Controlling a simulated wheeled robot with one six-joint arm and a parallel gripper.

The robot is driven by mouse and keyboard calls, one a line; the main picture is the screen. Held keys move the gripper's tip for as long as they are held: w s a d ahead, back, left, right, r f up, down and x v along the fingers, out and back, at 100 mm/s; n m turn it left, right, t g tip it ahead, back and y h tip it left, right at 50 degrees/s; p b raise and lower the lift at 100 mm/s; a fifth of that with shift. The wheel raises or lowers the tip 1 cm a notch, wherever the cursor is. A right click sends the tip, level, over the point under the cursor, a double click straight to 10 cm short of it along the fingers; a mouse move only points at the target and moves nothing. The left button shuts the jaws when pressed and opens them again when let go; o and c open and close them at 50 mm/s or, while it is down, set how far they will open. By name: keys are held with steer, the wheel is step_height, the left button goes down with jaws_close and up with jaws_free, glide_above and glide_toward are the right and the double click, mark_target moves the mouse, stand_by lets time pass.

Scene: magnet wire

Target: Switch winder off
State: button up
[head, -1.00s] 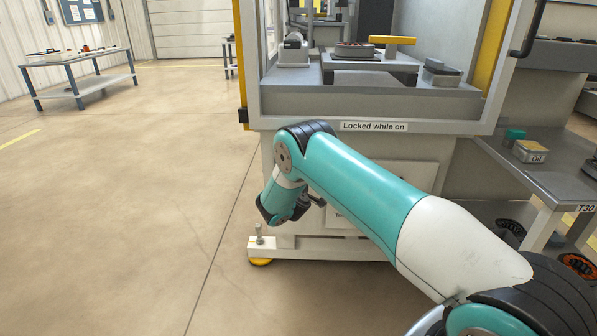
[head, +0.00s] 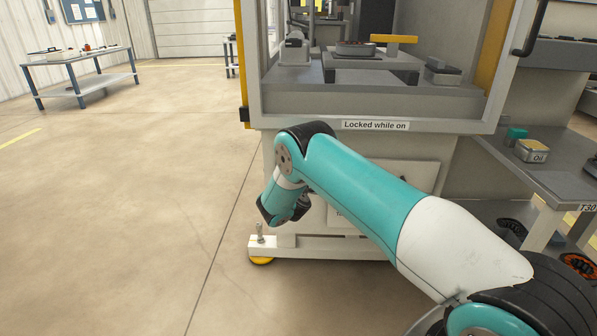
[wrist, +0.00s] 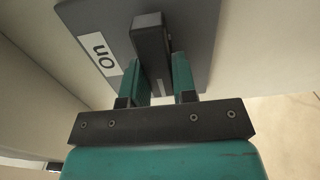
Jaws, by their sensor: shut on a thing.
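The winder (head: 300,105) is a light grey cabinet with a window front and a label reading "Locked while on" (head: 374,125). In the wrist view, a dark lever switch (wrist: 150,40) stands out from a grey plate (wrist: 200,20) beside a white label reading "On" (wrist: 97,54). My gripper (wrist: 160,72) is shut on the lever, with one teal finger on each side. In the head view my arm hides the switch, and the gripper cannot be made out there.
A side table with an oil tin (head: 532,151) stands at the right of the winder. A levelling foot (head: 261,242) sticks out low at the cabinet's left. A bench (head: 80,75) stands far left, and the floor (head: 120,200) between is clear.

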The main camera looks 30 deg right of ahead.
stand_by(0.3)
steer(key=o, duration=0.9)
steer(key=b+v, duration=1.7)
steer(key=b, duration=0.2)
steer(key=shift+s+a, duration=0.15)
